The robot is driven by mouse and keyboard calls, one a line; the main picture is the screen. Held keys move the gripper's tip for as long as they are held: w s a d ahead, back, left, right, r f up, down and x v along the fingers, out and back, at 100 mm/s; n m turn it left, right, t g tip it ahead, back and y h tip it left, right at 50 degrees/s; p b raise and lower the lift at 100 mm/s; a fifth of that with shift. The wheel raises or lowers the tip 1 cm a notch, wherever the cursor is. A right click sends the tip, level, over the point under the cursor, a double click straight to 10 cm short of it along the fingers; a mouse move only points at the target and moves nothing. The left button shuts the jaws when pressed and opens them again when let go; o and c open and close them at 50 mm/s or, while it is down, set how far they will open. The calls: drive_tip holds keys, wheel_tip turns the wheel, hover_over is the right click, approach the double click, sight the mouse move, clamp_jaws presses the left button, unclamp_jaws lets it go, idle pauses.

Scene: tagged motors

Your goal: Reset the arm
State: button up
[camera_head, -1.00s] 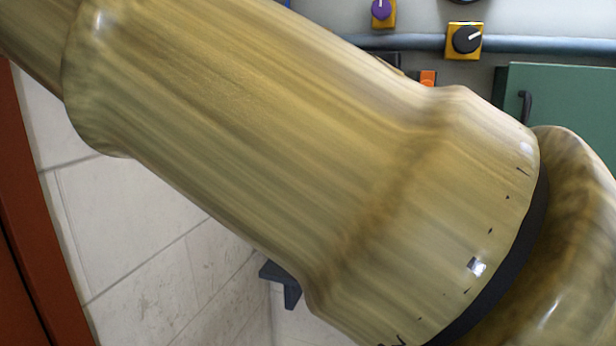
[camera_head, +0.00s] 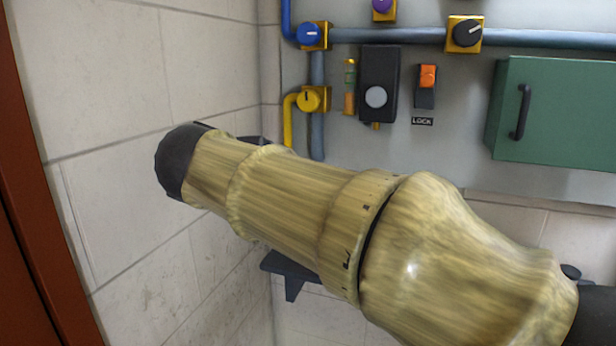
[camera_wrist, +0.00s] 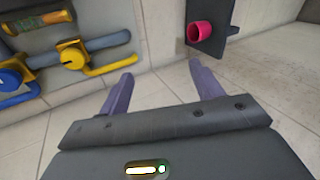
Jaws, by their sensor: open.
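My gripper (camera_wrist: 160,80) shows in the wrist view with its two purple-grey fingers spread apart and nothing between them. Beyond the fingers are pale floor or wall tiles. In the head view my wood-patterned arm crosses the lower middle and right; I cannot make out my gripper's fingers there.
A panel holds a blue knob (camera_head: 309,34), a yellow knob (camera_head: 309,99), a black knob (camera_head: 466,35), an orange switch (camera_head: 428,77) and a green cabinet (camera_head: 560,115). A dark shelf (camera_head: 290,268) is behind my arm. A red cup (camera_wrist: 200,34) shows in the wrist view.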

drive_tip(key=s+d+f+m+g+y, duration=0.1)
drive_tip(key=d+f+m+g, duration=0.35)
drive_tip(key=f, duration=0.75)
drive_tip(key=s+d+f+m+g, duration=0.1)
drive_tip(key=d+f+g, duration=0.1)
drive_tip(key=d+f, duration=0.75)
drive_tip(key=s+d+f+m+g+y, duration=0.1)
drive_tip(key=s+d+f+m, duration=0.2)
drive_tip(key=s+f+m, duration=0.2)
drive_tip(key=s+d+f+m+g+y, duration=0.1)
drive_tip(key=s+d+f+m, duration=0.3)
drive_tip(key=f, duration=0.7)
drive_tip(key=shift+s+d+f+m+g+y, duration=0.15)
drive_tip(key=shift+s+m+g+y, duration=0.2)
drive_tip(key=shift+s+m, duration=0.65)
drive_tip(key=shift+s+n, duration=0.15)
drive_tip(key=shift+n, duration=0.1)
drive_tip(key=shift+s, duration=0.2)
